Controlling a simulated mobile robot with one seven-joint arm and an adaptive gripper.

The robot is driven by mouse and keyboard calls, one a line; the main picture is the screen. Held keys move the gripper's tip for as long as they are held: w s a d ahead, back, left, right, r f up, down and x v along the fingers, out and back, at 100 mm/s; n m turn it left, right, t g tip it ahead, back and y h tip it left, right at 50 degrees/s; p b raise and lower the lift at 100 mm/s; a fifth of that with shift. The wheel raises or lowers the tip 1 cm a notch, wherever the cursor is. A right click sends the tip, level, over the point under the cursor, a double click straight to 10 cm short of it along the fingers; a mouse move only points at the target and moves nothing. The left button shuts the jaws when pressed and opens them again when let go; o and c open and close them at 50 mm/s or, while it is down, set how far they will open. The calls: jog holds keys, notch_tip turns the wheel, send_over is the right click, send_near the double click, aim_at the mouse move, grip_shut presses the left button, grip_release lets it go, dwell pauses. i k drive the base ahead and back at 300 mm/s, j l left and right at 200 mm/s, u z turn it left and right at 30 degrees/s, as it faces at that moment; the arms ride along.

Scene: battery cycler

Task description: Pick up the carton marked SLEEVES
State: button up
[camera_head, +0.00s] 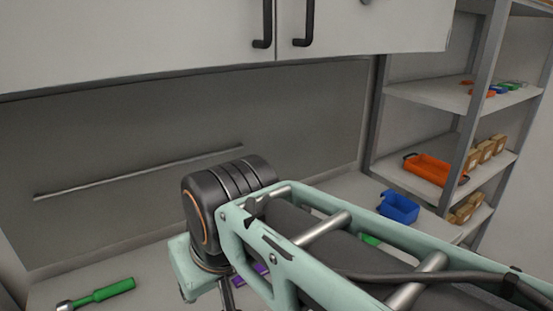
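Several small brown cartons (485,152) stand in a row on the middle shelf of the rack at the right. More brown cartons (464,211) stand on the shelf below. Their markings are too small to read, so I cannot tell which one says SLEEVES. My arm crosses the lower middle of the view, with its dark joint over the bench. No gripper fingers can be made out, and the lower end of the arm is hidden or cut off by the bottom edge.
An orange bin (434,169) sits left of the middle-shelf cartons. A blue bin (398,206) stands on the bench. A green-handled tool (103,290) lies at the lower left. Wall cabinets (150,35) hang above. Rack posts (470,115) stand before the shelves.

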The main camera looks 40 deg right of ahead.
aim_at(476, 199)
jog(key=l+z, duration=0.15)
jog(key=z, duration=0.2)
jog(key=l+z, duration=0.2)
jog(key=z, duration=0.15)
jog(key=l+z, duration=0.15)
jog(key=z, duration=0.15)
jog(key=l+z, duration=0.4)
jog(key=i+l+z, duration=0.1)
jog(key=l+z, duration=0.25)
jog(key=i+l+z, duration=0.2)
jog(key=l, duration=0.15)
jog(key=i+l+z, duration=0.15)
jog(key=l, duration=0.2)
jog(key=i+l, duration=0.25)
jog(key=l, duration=0.15)
jog(key=i+l, duration=0.25)
jog(key=l, duration=0.2)
jog(key=i+l+u, duration=0.1)
jog(key=u, duration=0.25)
jog(key=i+l+u, duration=0.15)
jog(key=u, duration=0.2)
jog(key=i+l+u, duration=0.15)
jog(key=l, duration=0.2)
jog(key=i+l+u, duration=0.3)
jog(key=l, duration=0.45)
jog(key=i+l+u, duration=0.1)
jog(key=i+l, duration=0.15)
jog(key=l, duration=0.15)
